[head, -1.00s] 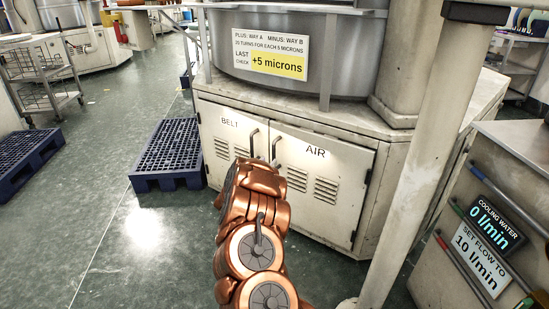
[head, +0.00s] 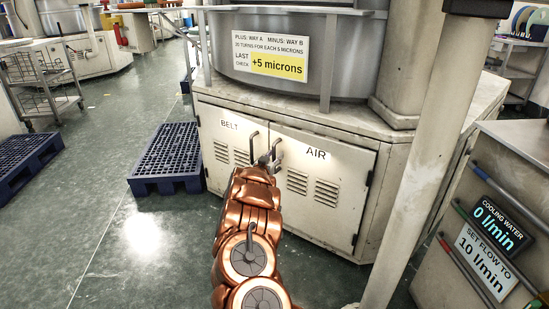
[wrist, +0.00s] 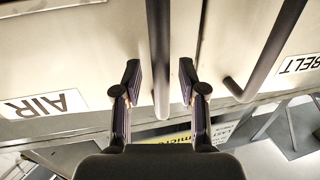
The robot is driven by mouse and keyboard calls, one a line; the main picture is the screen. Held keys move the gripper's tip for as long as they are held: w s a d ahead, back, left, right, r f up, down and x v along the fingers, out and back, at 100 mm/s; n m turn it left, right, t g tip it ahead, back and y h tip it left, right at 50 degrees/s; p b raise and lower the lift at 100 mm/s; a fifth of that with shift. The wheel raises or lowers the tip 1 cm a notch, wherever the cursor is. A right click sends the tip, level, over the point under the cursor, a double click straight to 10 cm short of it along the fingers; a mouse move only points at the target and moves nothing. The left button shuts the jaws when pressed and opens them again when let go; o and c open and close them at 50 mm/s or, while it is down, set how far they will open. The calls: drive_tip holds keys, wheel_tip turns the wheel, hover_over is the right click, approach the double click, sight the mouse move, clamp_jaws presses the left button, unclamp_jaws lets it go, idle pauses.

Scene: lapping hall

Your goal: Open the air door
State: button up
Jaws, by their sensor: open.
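The air door (head: 352,190) is the right-hand door of the pale cabinet, labelled AIR, and is shut. In the wrist view the air door (wrist: 95,55) is upside down on the left. Its dark vertical bar handle (wrist: 158,45) runs down between the two fingers of my gripper (wrist: 160,78). The fingers are open, one on each side of the handle, with a gap visible on both sides. In the head view my gripper (head: 267,162) is at the handles, partly hidden by my arm.
A blue pallet (head: 167,157) lies on the floor to the left. A pale post (head: 425,150) and the cooling-water cabinet (head: 450,215) stand at right.

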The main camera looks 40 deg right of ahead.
clamp_jaws()
idle(0.3)
drive_tip(key=shift+d, duration=0.1)
drive_tip(key=shift+s+d, duration=0.1)
drive_tip(key=shift+a, duration=0.2)
